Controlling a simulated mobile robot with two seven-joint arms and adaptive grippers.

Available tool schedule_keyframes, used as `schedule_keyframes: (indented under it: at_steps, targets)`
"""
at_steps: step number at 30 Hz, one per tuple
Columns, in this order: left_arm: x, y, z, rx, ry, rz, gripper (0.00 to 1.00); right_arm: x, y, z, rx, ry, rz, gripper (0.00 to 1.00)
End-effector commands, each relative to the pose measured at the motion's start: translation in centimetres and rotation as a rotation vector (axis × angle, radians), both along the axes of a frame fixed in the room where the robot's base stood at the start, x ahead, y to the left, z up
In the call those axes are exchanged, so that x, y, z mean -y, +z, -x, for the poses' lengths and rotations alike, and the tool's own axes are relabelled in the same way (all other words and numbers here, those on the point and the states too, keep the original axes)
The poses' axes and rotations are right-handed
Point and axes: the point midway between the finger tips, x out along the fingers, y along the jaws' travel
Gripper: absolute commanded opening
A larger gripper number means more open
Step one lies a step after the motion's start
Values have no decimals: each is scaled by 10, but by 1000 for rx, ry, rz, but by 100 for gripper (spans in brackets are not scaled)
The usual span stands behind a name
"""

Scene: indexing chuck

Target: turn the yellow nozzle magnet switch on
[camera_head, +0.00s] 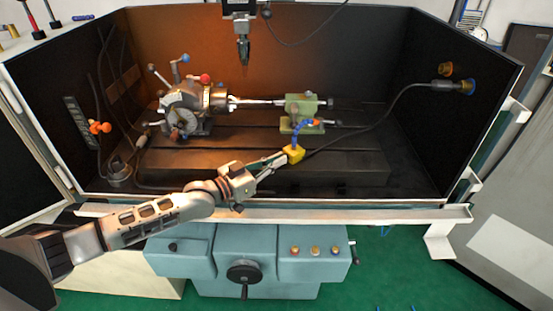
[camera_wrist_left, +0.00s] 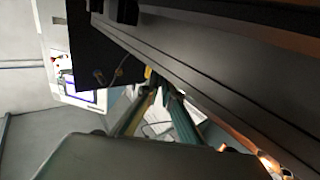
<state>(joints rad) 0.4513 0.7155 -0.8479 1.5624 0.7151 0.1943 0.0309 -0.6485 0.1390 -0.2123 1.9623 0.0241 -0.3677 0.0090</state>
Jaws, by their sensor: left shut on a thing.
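The yellow nozzle magnet base (camera_head: 293,153) sits at the front edge of the slotted machine table, with a blue segmented hose (camera_head: 298,133) and an orange tip (camera_head: 314,122) rising from it. A dark cable runs from it toward the right wall. My left gripper (camera_head: 283,159) reaches in from the left, its fingertips at the base's left side, shut on the base or its switch; I cannot tell which. In the left wrist view, my left gripper's fingers (camera_wrist_left: 158,92) show beyond a large dark shape, with a sliver of yellow (camera_wrist_left: 148,73) near their tips. The switch's position cannot be made out.
The indexing chuck (camera_head: 185,108) stands on the machine table (camera_head: 230,163) at the left, and a green tailstock (camera_head: 301,108) stands behind the nozzle. A spindle tool (camera_head: 243,50) hangs above.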

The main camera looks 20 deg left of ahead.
Motion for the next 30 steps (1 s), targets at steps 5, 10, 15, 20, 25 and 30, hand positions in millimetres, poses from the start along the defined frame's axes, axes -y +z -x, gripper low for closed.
schedule_keyframes:
  at_steps: [5, 10, 15, 20, 25, 30]
  targets:
    - [0, 0, 0, 23, 0, -33, 0, 0, 3, 0, 1, 0, 0, 0]
    - [0, 0, 0, 30, 0, -43, 0, 0, 3, 0, 1, 0, 0, 0]
    - [0, 0, 0, 30, 0, -43, 0, 0, 3, 0, 1, 0, 0, 0]
    - [0, 0, 0, 29, 0, -43, 12, 0, 3, 0, 1, 0, 0, 0]
    - [0, 0, 0, 29, 0, -42, 12, 0, 3, 0, 1, 0, 0, 0]
    - [-1, -1, 2, 28, 0, -42, 12, 2, 1, 1, -2, 2, 5, 0]
